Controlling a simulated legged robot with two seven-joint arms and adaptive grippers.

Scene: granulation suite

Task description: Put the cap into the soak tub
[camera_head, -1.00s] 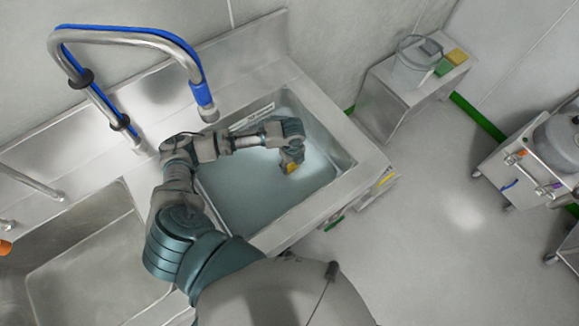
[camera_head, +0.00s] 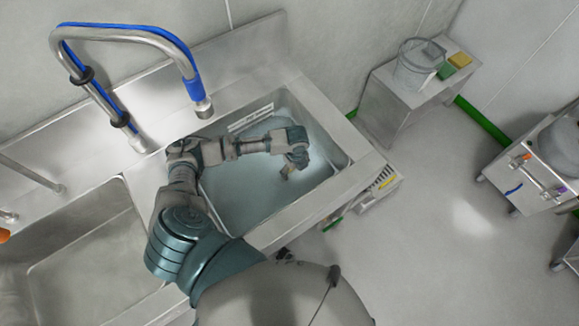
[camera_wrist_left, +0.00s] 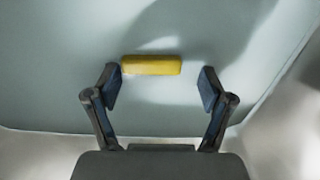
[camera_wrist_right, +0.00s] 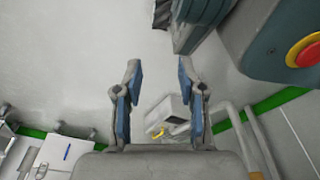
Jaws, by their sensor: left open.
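The soak tub (camera_head: 230,205) is the right-hand sink basin, filled with pale bluish liquid. My left arm reaches over it, and the left gripper (camera_head: 290,171) points down inside its outline. In the left wrist view the left gripper (camera_wrist_left: 160,82) is open, its fingers wide apart. A yellow piece, seemingly the cap (camera_wrist_left: 151,65), lies just beyond the fingertips against the pale blue of the tub, apart from both fingers. The cap is not clear in the head view. My right gripper (camera_wrist_right: 159,75) is open and empty in the right wrist view, away from the tub.
A hooped faucet with a blue hose (camera_head: 130,40) rises behind the tub. An empty sink basin (camera_head: 80,260) lies to the left. A steel stand (camera_head: 400,105) with a clear bucket (camera_head: 418,65) and sponges is at the back right. The floor between has free room.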

